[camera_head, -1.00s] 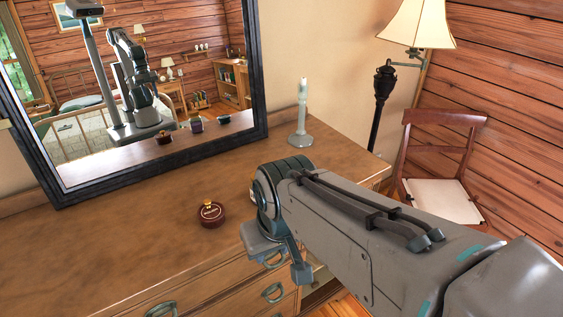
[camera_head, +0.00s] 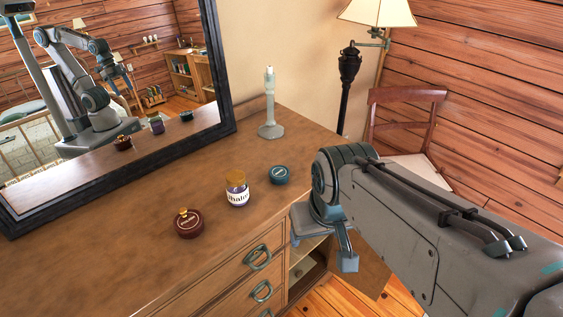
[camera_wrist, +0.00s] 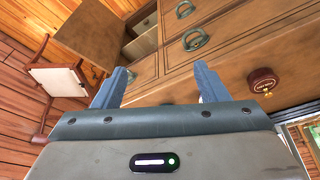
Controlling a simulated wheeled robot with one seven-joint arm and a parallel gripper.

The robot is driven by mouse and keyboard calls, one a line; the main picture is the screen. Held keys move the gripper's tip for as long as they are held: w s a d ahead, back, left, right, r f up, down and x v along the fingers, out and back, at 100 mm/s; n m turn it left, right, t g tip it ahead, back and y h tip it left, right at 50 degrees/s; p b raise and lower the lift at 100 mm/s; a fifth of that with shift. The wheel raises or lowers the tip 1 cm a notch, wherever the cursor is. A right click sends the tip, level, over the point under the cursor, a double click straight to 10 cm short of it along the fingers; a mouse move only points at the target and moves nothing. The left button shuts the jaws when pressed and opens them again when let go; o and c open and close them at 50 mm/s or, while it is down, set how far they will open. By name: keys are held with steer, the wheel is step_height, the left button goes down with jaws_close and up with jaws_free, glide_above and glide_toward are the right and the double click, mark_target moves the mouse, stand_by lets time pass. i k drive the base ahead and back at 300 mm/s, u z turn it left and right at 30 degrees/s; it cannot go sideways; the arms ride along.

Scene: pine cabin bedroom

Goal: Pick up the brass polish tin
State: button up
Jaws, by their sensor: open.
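Three small containers stand on the dresser top in the head view. One is a dark red round tin (camera_head: 188,224) with a brass knob. One is a jar (camera_head: 237,190) with a white label and an amber lid. One is a flat teal round tin (camera_head: 280,175). The lettering on the tins is too small to read, so I cannot tell which is the brass polish. My gripper (camera_head: 321,252) is open and empty, off the dresser's front right edge. In the wrist view its fingers (camera_wrist: 162,70) are spread, with the red tin (camera_wrist: 263,80) to their right, apart from them.
A pale candlestick (camera_head: 270,118) stands at the back of the dresser (camera_head: 120,215), and a dark-framed mirror (camera_head: 222,75) stands at its left. A chair (camera_head: 405,125) and lamp (camera_head: 349,85) are beyond. The dresser's front left top is clear.

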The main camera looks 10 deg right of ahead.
mark_target(279, 174)
steer(key=u, duration=3.15)
steer(key=k, duration=0.7)
steer(key=z, duration=1.7)
steer(key=i, duration=0.5)
